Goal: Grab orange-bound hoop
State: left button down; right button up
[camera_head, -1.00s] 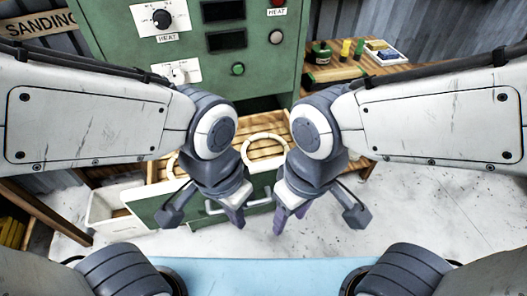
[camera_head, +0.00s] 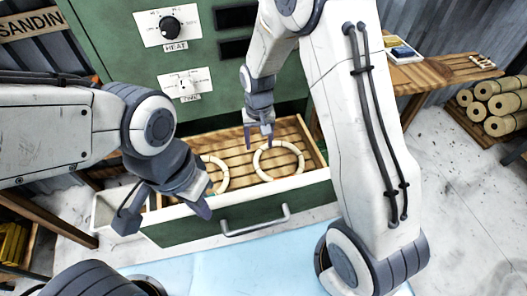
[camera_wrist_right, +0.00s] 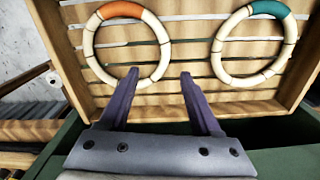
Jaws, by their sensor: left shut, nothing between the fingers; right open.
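The orange-bound hoop (camera_wrist_right: 83,53), pale with an orange wrap at its top, lies on a slatted wooden tray (camera_wrist_right: 185,67) at the left of the right wrist view. A teal-bound hoop (camera_wrist_right: 290,50) lies to its right. In the head view, hoops lie at the right (camera_head: 278,176) and left (camera_head: 222,177) of the open drawer; their bindings cannot be made out there. My right gripper (camera_head: 258,139) is open and empty, pointing down at the back of the right-hand hoop. My left gripper (camera_head: 205,210) is shut and empty at the drawer's front left.
The green drawer (camera_head: 180,232) has a metal handle (camera_head: 255,221) in front. The green cabinet (camera_head: 120,50) with dials stands behind. A wooden bench (camera_head: 425,75) and rolled bundles (camera_head: 495,110) are at the right. A white box (camera_head: 105,212) is at the left.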

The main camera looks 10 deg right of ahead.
send_over(256, 163)
jog(key=f, duration=0.5)
jog(key=shift+d+f+p, duration=0.2)
jog(key=shift+d+p, duration=0.05)
jog(key=shift+p, duration=0.1)
jog(key=shift+f+p, duration=0.3)
jog(key=shift+f, duration=0.3)
notch_tip(256, 163, down, 3)
jog(key=shift+a+f+p, duration=0.15)
jog(key=shift+p, duration=0.4)
jog(key=shift+f, duration=0.5)
grip_shut()
